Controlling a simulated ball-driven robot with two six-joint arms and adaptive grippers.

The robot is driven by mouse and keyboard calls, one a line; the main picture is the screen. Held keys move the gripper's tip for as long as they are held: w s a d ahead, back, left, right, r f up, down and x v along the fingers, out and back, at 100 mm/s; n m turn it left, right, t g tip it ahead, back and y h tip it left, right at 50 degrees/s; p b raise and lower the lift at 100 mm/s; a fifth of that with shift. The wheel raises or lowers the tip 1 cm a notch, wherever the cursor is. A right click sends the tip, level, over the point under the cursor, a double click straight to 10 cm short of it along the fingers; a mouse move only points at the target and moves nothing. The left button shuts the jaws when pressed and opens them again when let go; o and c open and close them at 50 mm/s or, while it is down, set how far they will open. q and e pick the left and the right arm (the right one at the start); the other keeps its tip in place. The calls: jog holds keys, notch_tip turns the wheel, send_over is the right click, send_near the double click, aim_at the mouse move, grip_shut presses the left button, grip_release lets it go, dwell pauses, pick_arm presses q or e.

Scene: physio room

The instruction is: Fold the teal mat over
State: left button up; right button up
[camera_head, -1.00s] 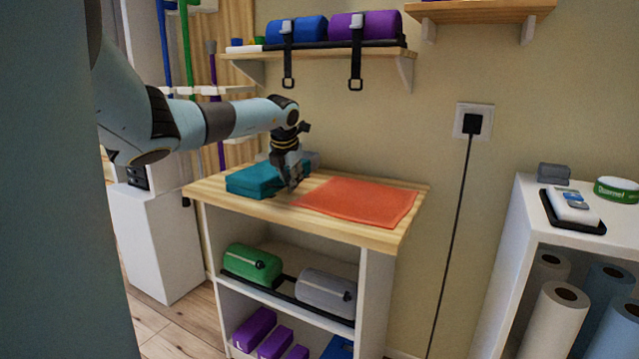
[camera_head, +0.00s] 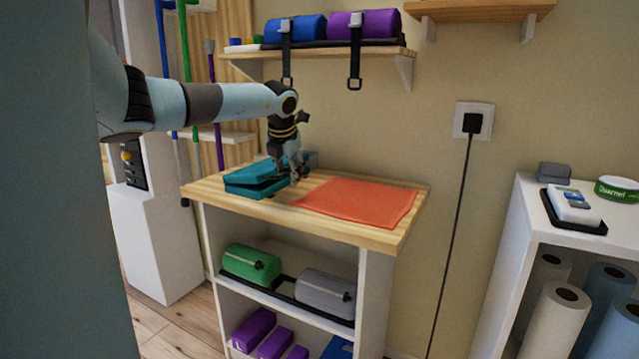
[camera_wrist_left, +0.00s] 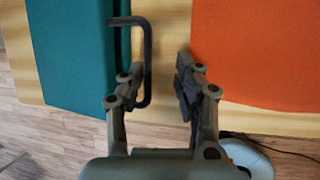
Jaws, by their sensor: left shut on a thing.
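The teal mat (camera_head: 245,177) lies folded in layers on the left part of the wooden bench top. Its upper layer is tilted, with a dark gap under it. In the left wrist view, the teal mat (camera_wrist_left: 70,55) fills the left side, with a dark loop-like handle (camera_wrist_left: 148,55) at its right edge. My left gripper (camera_head: 291,182) is at the mat's right edge, pointing down. It is shut on the mat at that handle, though the exact contact is hard to see. In the left wrist view its fingers (camera_wrist_left: 158,85) flank the handle's side. My right gripper is not in view.
An orange mat (camera_head: 360,200) lies flat close to the right of the gripper. A shelf (camera_head: 330,56) with blue and purple rolls and hanging straps is above. The wooden bench's right front corner (camera_head: 395,238) is bare.

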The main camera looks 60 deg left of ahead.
pick_arm(q)
jog(key=shift+v, duration=1.15)
jog(key=shift+o, duration=0.3)
jog(key=shift+s+d+r, duration=0.15)
jog(key=shift+d+r, duration=0.3)
